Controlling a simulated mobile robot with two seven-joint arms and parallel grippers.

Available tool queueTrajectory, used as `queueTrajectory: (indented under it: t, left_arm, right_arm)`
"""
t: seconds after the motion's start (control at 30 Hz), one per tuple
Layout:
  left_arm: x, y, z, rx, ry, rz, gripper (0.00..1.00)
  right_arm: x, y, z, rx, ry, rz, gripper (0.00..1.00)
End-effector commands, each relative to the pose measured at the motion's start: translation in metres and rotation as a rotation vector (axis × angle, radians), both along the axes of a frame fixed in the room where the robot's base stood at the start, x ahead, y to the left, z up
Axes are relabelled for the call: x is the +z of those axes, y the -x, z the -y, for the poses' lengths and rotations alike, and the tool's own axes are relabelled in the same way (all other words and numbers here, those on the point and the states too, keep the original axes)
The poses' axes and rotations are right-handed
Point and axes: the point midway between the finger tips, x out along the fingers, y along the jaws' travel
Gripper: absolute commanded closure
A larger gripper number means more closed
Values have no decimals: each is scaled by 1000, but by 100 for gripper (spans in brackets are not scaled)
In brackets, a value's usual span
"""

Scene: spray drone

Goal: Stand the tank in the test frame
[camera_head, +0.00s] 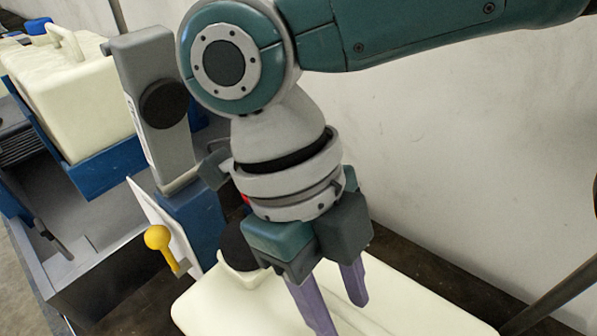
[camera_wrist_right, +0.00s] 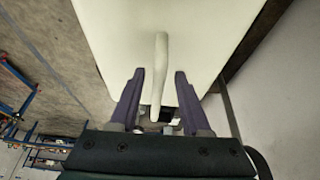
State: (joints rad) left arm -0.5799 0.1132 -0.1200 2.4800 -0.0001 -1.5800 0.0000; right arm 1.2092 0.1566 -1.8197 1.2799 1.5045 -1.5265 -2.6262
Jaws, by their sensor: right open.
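A cream-white tank (camera_head: 225,305) lies at the bottom of the head view, with a black round cap (camera_head: 236,246) at its left end. My right gripper (camera_head: 343,318) points down over the tank with its purple fingers apart. In the right wrist view the tank (camera_wrist_right: 208,35) fills the top middle, and its pale handle (camera_wrist_right: 160,60) runs between the open fingers. I cannot tell whether they touch it. Another cream tank (camera_head: 75,90) with a handle on top sits in a blue holder (camera_head: 100,170) at upper left. I cannot tell which structure is the test frame. My left gripper is not in view.
A grey upright (camera_head: 155,130) with a black knob stands left of my right wrist, close to it. Below it are a blue block (camera_head: 190,225) and a yellow ball-ended lever (camera_head: 158,238). A pale wall (camera_head: 470,150) stands behind. A dark bar (camera_head: 545,300) crosses at lower right.

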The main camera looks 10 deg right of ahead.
Motion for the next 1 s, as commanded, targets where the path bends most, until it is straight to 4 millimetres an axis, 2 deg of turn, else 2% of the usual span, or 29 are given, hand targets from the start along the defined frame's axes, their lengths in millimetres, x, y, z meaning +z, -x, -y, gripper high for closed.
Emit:
queueTrajectory:
  t: [0.17,0.6,0.8,1.0]
  left_arm:
    - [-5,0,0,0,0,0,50]
    - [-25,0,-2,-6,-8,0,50]
    - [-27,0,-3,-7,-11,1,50]
    - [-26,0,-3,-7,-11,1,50]
  right_arm:
    - [13,-6,-4,0,-2,3,53]
    - [96,-33,-25,2,-2,2,53]
    - [111,-37,-28,2,-2,1,53]
    - [112,-37,-28,2,-1,0,53]
